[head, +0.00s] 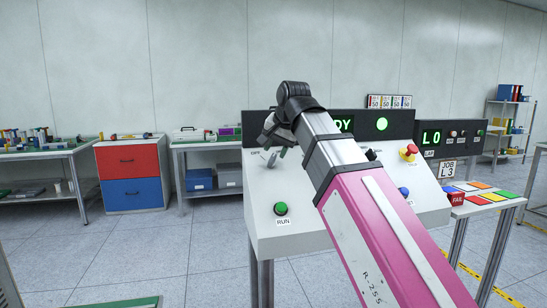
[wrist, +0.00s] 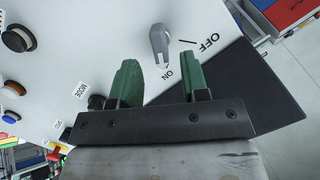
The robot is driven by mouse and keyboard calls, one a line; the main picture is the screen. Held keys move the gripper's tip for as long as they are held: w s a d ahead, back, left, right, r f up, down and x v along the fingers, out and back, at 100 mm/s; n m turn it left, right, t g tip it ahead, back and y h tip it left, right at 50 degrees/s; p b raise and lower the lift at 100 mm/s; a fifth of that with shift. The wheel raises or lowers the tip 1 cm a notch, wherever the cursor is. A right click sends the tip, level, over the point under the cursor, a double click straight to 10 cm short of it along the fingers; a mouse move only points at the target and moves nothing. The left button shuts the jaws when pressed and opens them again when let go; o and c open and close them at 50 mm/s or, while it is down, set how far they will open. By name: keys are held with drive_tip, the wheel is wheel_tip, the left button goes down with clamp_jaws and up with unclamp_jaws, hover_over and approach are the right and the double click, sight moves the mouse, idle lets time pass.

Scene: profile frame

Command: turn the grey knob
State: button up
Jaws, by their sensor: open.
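The grey knob (wrist: 159,45) is a small lever on the sloped white console panel (head: 300,233), with ON and OFF labels beside it in the wrist view. In the head view the grey knob (head: 272,159) shows small, just below my gripper. My gripper (wrist: 164,75) has two green fingers, spread apart with nothing between them. In the wrist view the knob lies ahead of the fingertips, roughly in line with the gap, and looks clear of both fingers. In the head view my gripper (head: 279,153) is over the panel's upper left; my arm hides the panel's middle.
A green RUN button (head: 281,208) sits below the knob. A black MODE knob (wrist: 97,102) is near the left finger. A red mushroom button (head: 410,149) and a blue button (head: 403,191) are on the panel's right. A dark display strip (head: 258,124) rises behind.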

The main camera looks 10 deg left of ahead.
drive_tip(key=shift+v, duration=2.9)
